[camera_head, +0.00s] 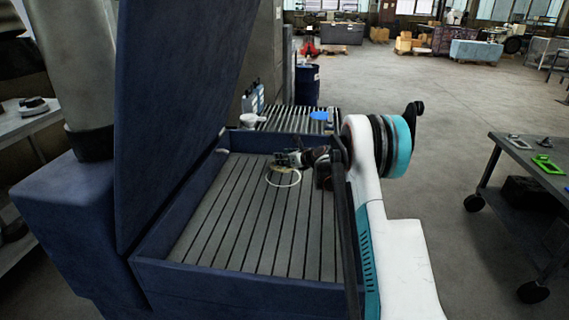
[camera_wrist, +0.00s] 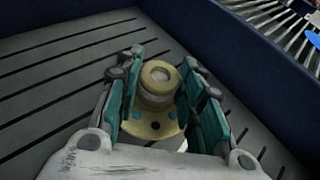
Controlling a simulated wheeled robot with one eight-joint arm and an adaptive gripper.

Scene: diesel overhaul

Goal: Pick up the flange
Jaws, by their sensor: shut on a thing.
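The flange (camera_wrist: 156,127) is a beige-yellow round part with a raised hub and bolt holes, and it sits between my fingers in the wrist view. My gripper (camera_wrist: 157,90) is shut on it, with teal finger pads on both sides of the hub. In the head view my gripper (camera_head: 282,160) is low inside the blue bin, near the slatted floor. The flange is mostly hidden there. I cannot tell whether it still touches the slats.
A thin white ring (camera_head: 283,185) shows just below my gripper. The blue bin (camera_head: 250,283) has walls all around and a raised lid (camera_head: 170,110) at left. A slatted rack (camera_head: 285,117) stands behind it. A table with green parts (camera_head: 548,163) is at right.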

